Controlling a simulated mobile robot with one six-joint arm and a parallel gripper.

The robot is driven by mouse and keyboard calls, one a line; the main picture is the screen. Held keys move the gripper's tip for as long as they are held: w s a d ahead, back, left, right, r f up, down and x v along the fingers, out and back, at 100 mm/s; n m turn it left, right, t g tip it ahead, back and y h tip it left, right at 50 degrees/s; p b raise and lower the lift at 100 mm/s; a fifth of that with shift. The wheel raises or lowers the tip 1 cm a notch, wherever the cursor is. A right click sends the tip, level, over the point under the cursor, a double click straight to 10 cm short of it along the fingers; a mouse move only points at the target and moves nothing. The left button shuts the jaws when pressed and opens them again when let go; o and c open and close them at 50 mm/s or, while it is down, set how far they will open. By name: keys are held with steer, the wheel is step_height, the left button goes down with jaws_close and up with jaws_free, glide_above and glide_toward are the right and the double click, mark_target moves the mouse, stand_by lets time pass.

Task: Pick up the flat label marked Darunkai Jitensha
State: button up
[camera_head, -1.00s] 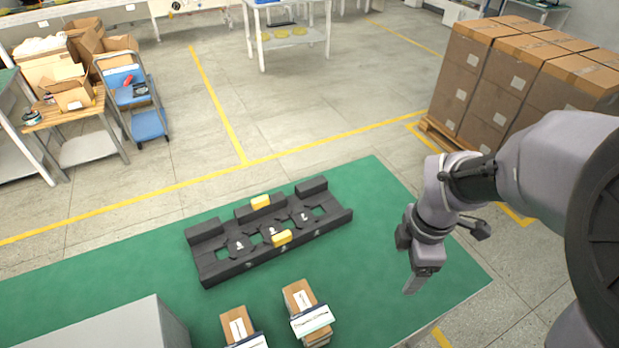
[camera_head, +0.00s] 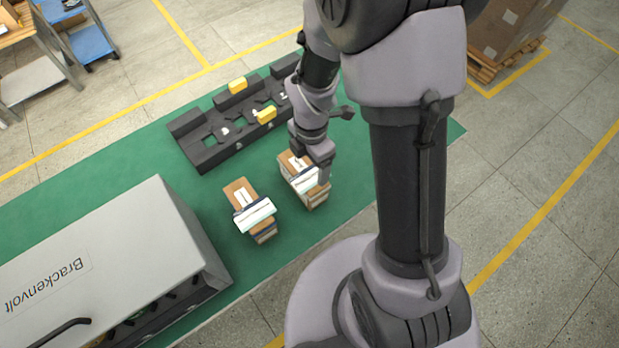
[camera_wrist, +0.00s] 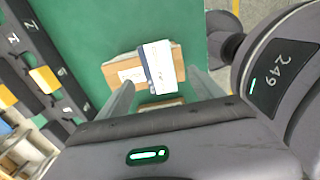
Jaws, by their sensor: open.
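Two stacks with cardboard tops stand on the green table. Each bears a flat white label with a dark blue edge: the right label (camera_head: 305,182) and the left label (camera_head: 255,215). The print is too small to read, so I cannot tell which is marked Darunkai Jitensha. My gripper (camera_head: 323,176) is over the right stack (camera_head: 318,198), partly covering it. In the wrist view, the open fingers (camera_wrist: 162,80) straddle the right stack, with its white label (camera_wrist: 160,64) between them. Nothing is held; whether a finger touches is unclear.
A black fixture (camera_head: 205,152) with yellow blocks (camera_head: 237,85) lies behind the stacks. A grey cabinet marked Brackenvolt (camera_head: 110,240) stands at the left. Bare green tabletop (camera_head: 120,165) shows around them. Cartons on a pallet (camera_head: 505,30) stand at the back right.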

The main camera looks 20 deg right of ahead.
mark_target(310, 177)
step_height(310, 177, down, 4)
steer(key=shift+w+a+f+b, duration=0.1)
steer(key=shift+f+b, duration=0.1)
steer(key=shift+b, duration=0.55)
steer(key=shift+r, duration=0.1)
steer(key=shift+c, duration=0.5)
steer(key=c, duration=1.3)
